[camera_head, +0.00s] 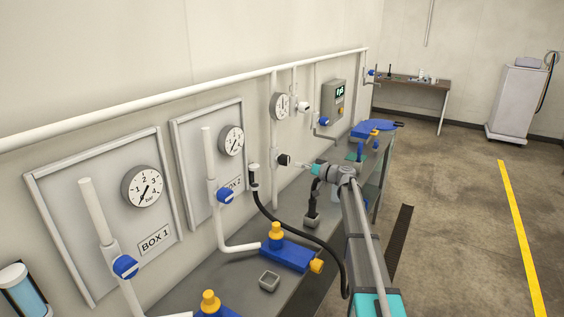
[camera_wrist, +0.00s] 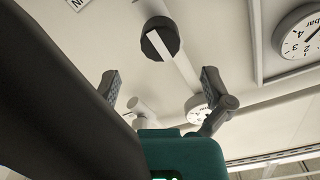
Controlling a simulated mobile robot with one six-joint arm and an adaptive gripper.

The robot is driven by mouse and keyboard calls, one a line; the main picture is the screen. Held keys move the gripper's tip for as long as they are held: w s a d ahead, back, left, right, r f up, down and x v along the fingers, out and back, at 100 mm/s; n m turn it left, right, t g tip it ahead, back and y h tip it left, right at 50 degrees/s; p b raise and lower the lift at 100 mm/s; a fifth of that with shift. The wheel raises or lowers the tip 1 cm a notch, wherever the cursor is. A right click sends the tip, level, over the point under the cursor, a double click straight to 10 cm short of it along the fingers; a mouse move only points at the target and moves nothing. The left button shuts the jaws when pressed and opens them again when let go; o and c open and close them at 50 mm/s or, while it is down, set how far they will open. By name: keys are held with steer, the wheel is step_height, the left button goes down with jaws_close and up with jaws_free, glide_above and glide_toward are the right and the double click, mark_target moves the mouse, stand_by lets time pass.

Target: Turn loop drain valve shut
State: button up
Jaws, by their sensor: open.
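A black round valve knob (camera_head: 284,160) sits on a white pipe at the wall, past the BOX 2 panel. In the wrist view a black round knob (camera_wrist: 153,42) with a pale bar across its face shows above the jaws. No label on it is readable, so I cannot tell for sure that it is the loop drain valve. My gripper (camera_head: 303,166) is just right of the knob in the head view. In the wrist view my gripper (camera_wrist: 161,80) has its two fingers spread, with nothing between them. The knob is apart from both fingers.
Blue-handled valves (camera_head: 225,195) sit on the other pipes. A black hose (camera_head: 298,238) loops over the bench (camera_head: 215,290), near blue blocks (camera_head: 290,256) with yellow caps. A gauge (camera_head: 280,106) is above. A large dark shape (camera_wrist: 60,90) fills the wrist view's left.

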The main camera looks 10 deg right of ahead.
mark_target(288, 162)
steer(key=x, duration=0.8)
steer(key=shift+w+a, duration=0.2)
steer(key=shift+a, duration=0.05)
steer(key=c, duration=1.1)
steer(key=shift+c, duration=0.2)
